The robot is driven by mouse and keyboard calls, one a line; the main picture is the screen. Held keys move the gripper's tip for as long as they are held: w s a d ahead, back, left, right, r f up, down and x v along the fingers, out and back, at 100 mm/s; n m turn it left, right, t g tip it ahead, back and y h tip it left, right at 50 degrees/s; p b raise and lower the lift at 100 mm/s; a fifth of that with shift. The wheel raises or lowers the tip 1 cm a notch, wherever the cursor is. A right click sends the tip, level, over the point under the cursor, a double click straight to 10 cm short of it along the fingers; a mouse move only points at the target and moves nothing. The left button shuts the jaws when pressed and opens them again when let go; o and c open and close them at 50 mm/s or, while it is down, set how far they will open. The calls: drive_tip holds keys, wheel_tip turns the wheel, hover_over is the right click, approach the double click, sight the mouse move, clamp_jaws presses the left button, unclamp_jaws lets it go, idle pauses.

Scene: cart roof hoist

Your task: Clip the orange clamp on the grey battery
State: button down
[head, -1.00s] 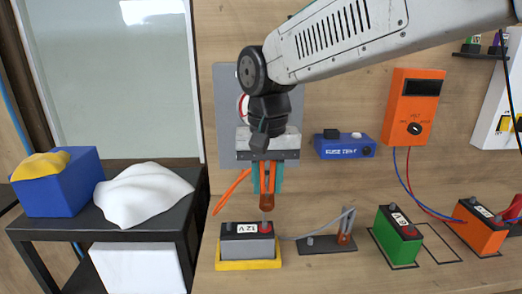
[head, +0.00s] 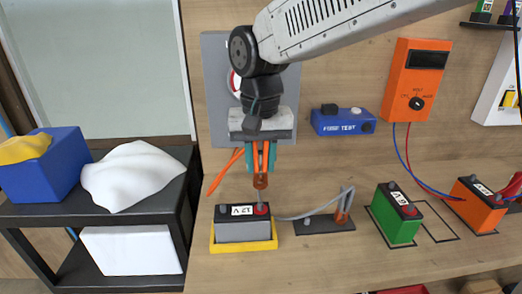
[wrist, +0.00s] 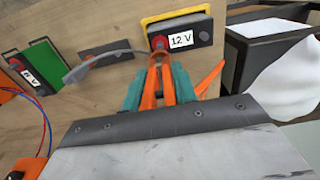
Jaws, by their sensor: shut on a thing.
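The grey battery (head: 242,228) sits upright in a yellow tray (head: 272,243), with a 12 V label and a red terminal (head: 262,208) at its right end. It also shows at the top of the wrist view (wrist: 197,35). My gripper (head: 262,168), with teal fingers, is shut on the orange clamp (head: 260,181). The clamp points down just above the red terminal. In the wrist view the orange clamp (wrist: 152,92) has its tips close to the terminal; whether they touch it I cannot tell.
A black stand (head: 318,226) with a brown-orange clip and grey cable is right of the battery. Further right are a green battery (head: 398,217) and an orange battery (head: 480,207). A black table (head: 165,210) with a white cloth stands left.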

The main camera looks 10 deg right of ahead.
sight(260, 177)
drive_tip(key=shift+f, duration=1.8)
drive_tip(key=shift+f, duration=1.6)
drive_tip(key=c, duration=1)
unclamp_jaws()
drive_tip(key=shift+c, duration=0.2)
wheel_tip(260, 177, up, 8)
drive_tip(key=shift+f, duration=0.1)
